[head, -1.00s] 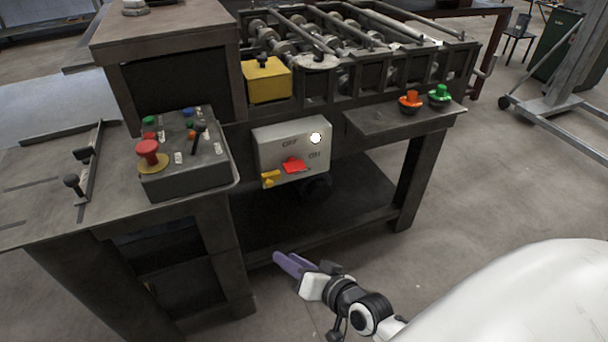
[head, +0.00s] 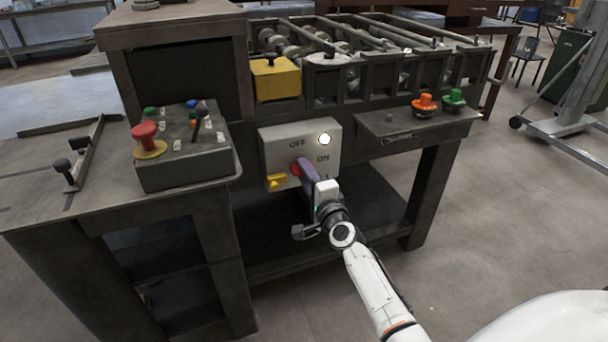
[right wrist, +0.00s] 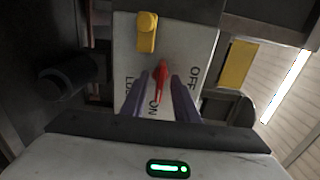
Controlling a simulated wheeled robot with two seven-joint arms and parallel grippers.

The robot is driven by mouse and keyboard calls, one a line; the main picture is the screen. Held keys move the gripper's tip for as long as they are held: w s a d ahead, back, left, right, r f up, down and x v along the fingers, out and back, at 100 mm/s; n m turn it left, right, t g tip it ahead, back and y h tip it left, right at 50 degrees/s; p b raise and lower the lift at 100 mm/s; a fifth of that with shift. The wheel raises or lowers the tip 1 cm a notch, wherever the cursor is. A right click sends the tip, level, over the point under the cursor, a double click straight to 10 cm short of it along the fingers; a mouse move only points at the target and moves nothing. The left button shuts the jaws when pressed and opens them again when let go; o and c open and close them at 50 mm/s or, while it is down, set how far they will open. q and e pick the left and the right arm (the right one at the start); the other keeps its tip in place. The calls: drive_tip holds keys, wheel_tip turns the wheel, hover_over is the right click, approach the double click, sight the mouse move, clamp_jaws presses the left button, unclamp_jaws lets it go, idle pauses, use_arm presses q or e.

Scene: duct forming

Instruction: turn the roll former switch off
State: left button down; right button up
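The roll former switch is a red handle (head: 295,169) on a light grey box (head: 333,136) marked OFF and ON. In the right wrist view the red handle (right wrist: 160,82) points toward the ON mark. My right gripper (head: 304,166) is at the front of the box, and its purple fingers partly hide the handle in the head view. In the right wrist view the fingers of the right gripper (right wrist: 144,86) are apart, one on each side of the handle, with gaps visible. Contact cannot be made out. My left gripper is not in view.
A yellow piece (head: 277,182) sits at the box's lower left, and a pale round lamp (head: 324,139) at its upper right. A control box (head: 185,172) with a red mushroom button (head: 145,134) stands left. Orange (head: 425,103) and green (head: 454,98) buttons are on the right shelf.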

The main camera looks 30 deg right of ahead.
drive_tip(key=shift+w+d, duration=0.1)
drive_tip(key=shift+w, duration=0.3)
clamp_jaws()
drive_tip(key=shift+r, duration=0.1)
drive_tip(key=shift+r, duration=0.1)
